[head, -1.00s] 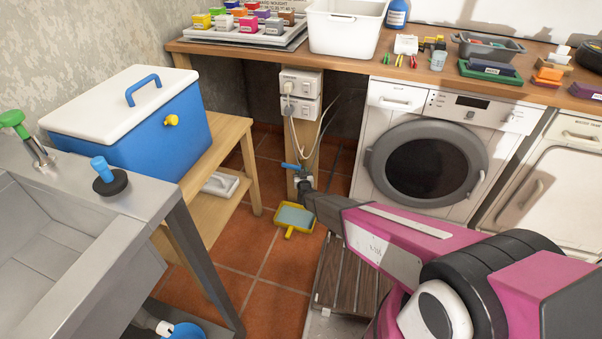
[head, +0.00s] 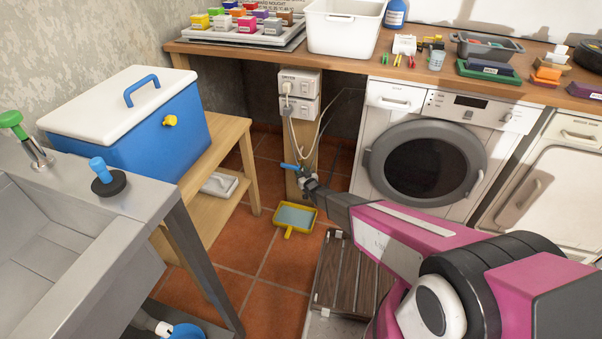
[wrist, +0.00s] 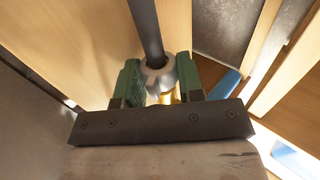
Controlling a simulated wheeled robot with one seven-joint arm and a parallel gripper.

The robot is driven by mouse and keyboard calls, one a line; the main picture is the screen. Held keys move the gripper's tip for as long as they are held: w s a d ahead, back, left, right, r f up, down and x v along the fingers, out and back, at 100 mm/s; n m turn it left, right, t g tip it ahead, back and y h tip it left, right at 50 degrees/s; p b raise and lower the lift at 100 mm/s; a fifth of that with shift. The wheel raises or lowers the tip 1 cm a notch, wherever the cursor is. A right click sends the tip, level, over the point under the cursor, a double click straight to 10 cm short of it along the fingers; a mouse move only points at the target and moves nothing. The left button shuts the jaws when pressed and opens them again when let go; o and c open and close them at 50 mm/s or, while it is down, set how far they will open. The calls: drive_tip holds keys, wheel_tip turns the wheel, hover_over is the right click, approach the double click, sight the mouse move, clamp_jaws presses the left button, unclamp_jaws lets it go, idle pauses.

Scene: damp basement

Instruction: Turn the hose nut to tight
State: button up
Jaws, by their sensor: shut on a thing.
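The hose nut (wrist: 156,76) is a pale grey ring around a dark hose (wrist: 147,28) in the wrist view. A bit of brass fitting (wrist: 166,98) shows just below it. My gripper (wrist: 158,84) has its green-padded fingers on both sides of the nut, shut on it. In the head view my gripper (head: 307,182) is low at the wooden post, just under the blue tap lever (head: 290,167). The nut is too small and covered to make out there. I cannot tell how tight it is.
A yellow dustpan (head: 294,218) lies on the tiled floor below my gripper. A washing machine (head: 430,160) stands to the right, a slatted wooden board (head: 345,275) in front. A wooden bench (head: 222,150) with a blue cooler (head: 150,130) is left. Sockets (head: 299,85) sit above the tap.

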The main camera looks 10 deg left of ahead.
drive_tip(key=o, duration=0.9)
drive_tip(key=shift+m+t+h, duration=0.5)
drive_tip(key=shift+h, duration=0.1)
